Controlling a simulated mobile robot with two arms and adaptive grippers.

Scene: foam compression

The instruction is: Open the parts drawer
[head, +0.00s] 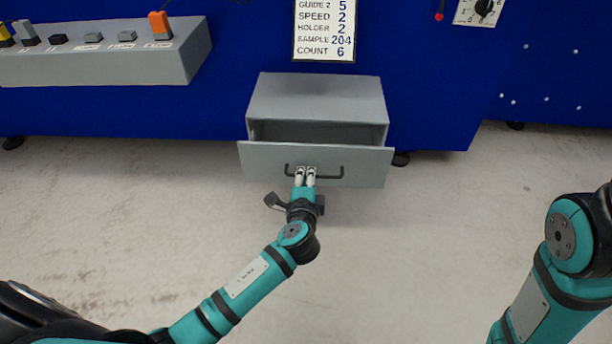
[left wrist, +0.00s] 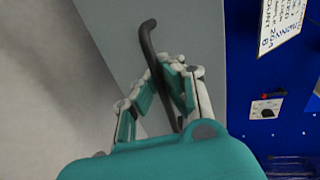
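The grey parts drawer (head: 350,163) is pulled partly out of its grey cabinet (head: 318,98), and a dark gap shows behind its front panel. A dark bar handle (head: 330,175) runs across the front. My left gripper (head: 305,170) is at the handle's left part. In the left wrist view the handle (left wrist: 148,40) passes between the two fingers of my left gripper (left wrist: 162,75), which look closed around it. The drawer's inside is mostly hidden in shadow. My right arm shows at the right edge of the head view, but its gripper is outside the picture.
A blue machine body (head: 425,100) stands behind the cabinet. A grey control box (head: 110,65) with several small parts is at the upper left. A white sign (head: 324,30) hangs above the cabinet. The pale floor (head: 430,240) in front is clear.

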